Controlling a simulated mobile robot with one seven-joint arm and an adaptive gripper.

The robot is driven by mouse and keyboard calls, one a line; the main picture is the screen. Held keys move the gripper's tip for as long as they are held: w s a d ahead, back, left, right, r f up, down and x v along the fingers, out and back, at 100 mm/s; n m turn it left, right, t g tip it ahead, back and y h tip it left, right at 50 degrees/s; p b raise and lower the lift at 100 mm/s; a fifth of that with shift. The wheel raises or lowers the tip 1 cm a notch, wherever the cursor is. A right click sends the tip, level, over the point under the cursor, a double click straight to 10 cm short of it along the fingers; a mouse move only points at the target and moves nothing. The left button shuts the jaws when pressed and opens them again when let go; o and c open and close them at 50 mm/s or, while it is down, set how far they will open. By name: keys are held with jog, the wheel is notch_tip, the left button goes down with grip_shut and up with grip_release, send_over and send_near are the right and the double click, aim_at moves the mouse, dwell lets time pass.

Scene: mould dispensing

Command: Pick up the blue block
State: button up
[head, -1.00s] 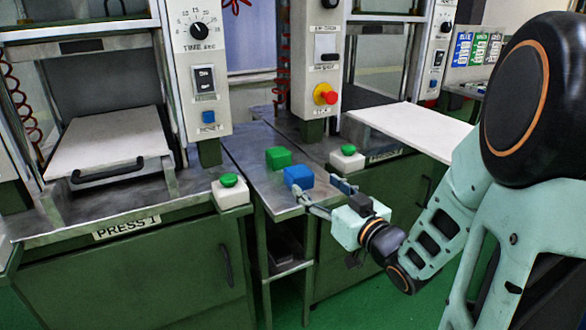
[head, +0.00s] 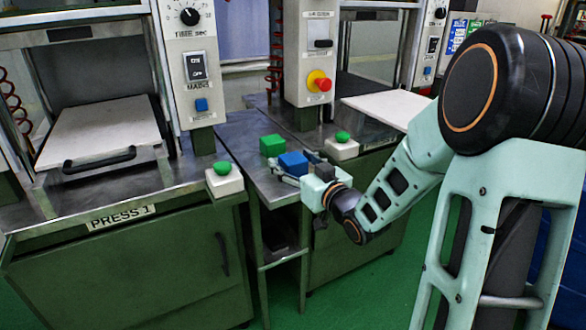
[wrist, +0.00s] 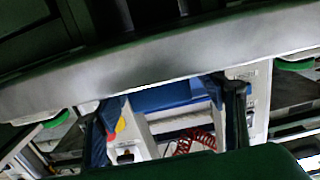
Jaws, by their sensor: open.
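The blue block (head: 293,162) sits on the narrow metal table (head: 240,150) between the two presses, just in front of the green block (head: 272,145). My gripper (head: 297,169) is open at the block's near side, with one finger towards its left and one towards its right. The gripper body hides part of the block's lower right. In the wrist view the two fingers (wrist: 170,118) stand apart, with a blue patch between them that looks like the block. I cannot tell whether a finger touches it.
White boxes with green buttons stand left (head: 224,180) and right (head: 341,147) of the table. A press column with a red stop button (head: 319,82) rises behind. The left press (head: 100,133) has a white plate with a black handle. A large green shape fills the wrist view's bottom edge.

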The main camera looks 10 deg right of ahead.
grip_shut()
jog(key=shift+r, duration=0.1)
dwell(0.5)
jog(key=shift+r, duration=0.15)
